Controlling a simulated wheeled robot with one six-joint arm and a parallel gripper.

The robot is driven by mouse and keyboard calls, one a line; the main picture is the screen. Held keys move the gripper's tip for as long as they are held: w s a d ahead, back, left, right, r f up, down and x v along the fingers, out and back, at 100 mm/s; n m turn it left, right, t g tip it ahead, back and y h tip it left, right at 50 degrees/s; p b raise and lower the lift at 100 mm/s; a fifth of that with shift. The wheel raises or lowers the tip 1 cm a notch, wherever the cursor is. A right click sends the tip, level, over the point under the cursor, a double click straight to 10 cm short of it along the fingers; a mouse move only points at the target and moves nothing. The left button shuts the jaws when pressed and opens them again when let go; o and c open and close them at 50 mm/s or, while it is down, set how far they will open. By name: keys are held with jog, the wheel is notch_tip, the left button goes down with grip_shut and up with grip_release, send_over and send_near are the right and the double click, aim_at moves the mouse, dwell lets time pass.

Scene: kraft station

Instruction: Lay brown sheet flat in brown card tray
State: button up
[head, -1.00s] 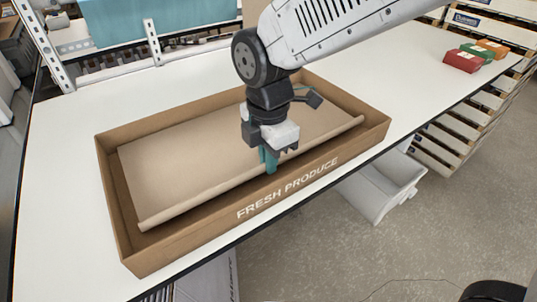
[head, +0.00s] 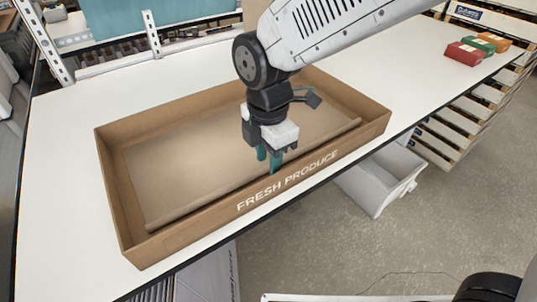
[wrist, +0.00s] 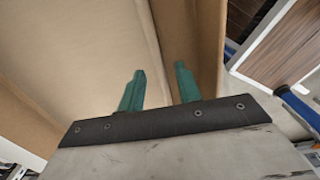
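The brown sheet (head: 190,165) lies inside the brown card tray (head: 180,243), which is marked FRESH PRODUCE on its front wall. The sheet's near edge is slightly curled and runs along the inside of the front wall. In the wrist view the sheet (wrist: 75,45) fills the left and the tray wall (wrist: 190,40) stands to its right. My gripper (head: 268,165) is above the sheet's near edge by the front wall. Its teal fingers (wrist: 158,85) are apart with nothing between them. My arm hides part of the sheet's far right area.
The tray stands on a white table (head: 65,150) near its front edge. Red, green and orange boxes (head: 466,53) stand at the far right. A white bin (head: 380,180) is below the table edge. A rack with a teal crate (head: 150,15) is at the back.

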jog(key=shift+r, duration=0.1)
notch_tip(320, 180, up, 8)
jog(key=s+d+m, duration=0.4)
jog(key=d+m, duration=0.4)
jog(key=d, duration=0.1)
jog(key=s+d+r+m+t, duration=0.1)
jog(key=s+d+m, duration=0.3)
jog(key=d+m, duration=0.5)
jog(key=s+d+m, duration=0.4)
jog(key=d+m, duration=0.4)
jog(key=d, duration=0.3)
jog(key=shift+s+r, duration=0.2)
jog(key=shift+s, duration=0.2)
